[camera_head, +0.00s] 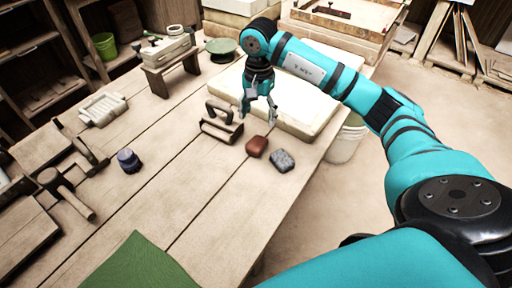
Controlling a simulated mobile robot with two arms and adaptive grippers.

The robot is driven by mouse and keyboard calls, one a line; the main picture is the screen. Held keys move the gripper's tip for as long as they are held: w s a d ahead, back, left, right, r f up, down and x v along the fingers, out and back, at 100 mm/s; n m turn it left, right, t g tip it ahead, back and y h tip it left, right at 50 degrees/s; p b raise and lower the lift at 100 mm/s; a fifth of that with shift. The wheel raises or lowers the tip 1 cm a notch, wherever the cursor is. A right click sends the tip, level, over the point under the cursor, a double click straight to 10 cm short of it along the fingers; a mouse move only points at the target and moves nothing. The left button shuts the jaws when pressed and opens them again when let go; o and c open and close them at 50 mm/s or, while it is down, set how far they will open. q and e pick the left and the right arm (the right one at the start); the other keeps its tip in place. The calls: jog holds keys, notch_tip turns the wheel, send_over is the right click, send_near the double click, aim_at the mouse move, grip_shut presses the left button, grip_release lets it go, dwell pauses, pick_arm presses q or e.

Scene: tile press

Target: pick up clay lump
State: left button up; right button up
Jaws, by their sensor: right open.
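A reddish-brown lump (257,146), which looks like the clay lump, lies on the wooden table (190,205) near its right edge. My right gripper (258,115) points down above the table, behind the lump in the picture. Its fingers are apart with nothing between them, and it does not touch the lump. A grey speckled lump (282,161) lies just right of the brown one. My left gripper is not in view.
A dark-handled tool (222,122) stands left of the gripper. A pale slab (310,112) lies behind it. A mallet (65,192), a dark blue-grey object (128,160) and a green cloth (138,265) are further left. A white bucket (346,141) stands beyond the table edge.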

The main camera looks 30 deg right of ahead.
aim_at(257, 147)
jog(key=f, duration=0.6)
jog(key=f+p, duration=0.1)
jog(key=f, duration=0.5)
jog(key=shift+w+a+f, duration=0.1)
jog(key=shift+w+a, duration=0.05)
jog(key=shift+w, duration=0.05)
jog(key=shift+c, duration=0.5)
jog(key=c, duration=1.1)
